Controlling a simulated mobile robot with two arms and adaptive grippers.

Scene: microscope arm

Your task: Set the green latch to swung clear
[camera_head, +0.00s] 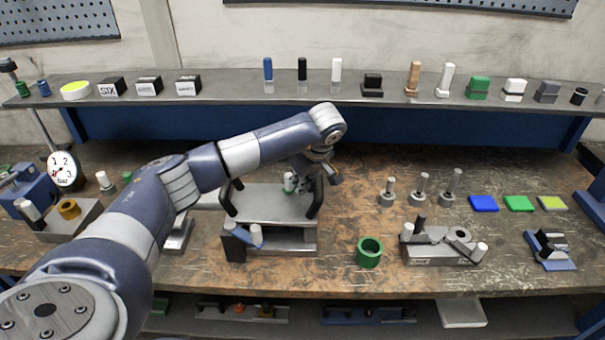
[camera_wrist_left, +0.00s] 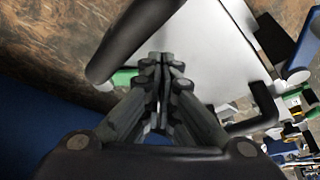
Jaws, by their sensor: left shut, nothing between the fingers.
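The green latch (camera_head: 288,180), a small green piece with a pale part beside it, shows at the far side of the grey plate (camera_head: 262,205) of a metal fixture. My arm partly covers this area, so the latch's exact position is hard to tell. My left gripper (camera_head: 310,185) is right beside it, at the plate's far right. In the left wrist view the gripper (camera_wrist_left: 164,62) is shut with nothing between its fingers, and green (camera_wrist_left: 122,77) shows just left of the fingertips, partly hidden by them. I cannot tell whether they touch. My right gripper is not in view.
Black handles rise at the plate's left (camera_head: 230,197) and right (camera_head: 317,195), close to my gripper. A blue lever (camera_head: 250,236) sits at the fixture's front. A green ring (camera_head: 370,252) and a grey clamp fixture (camera_head: 440,245) stand to the right.

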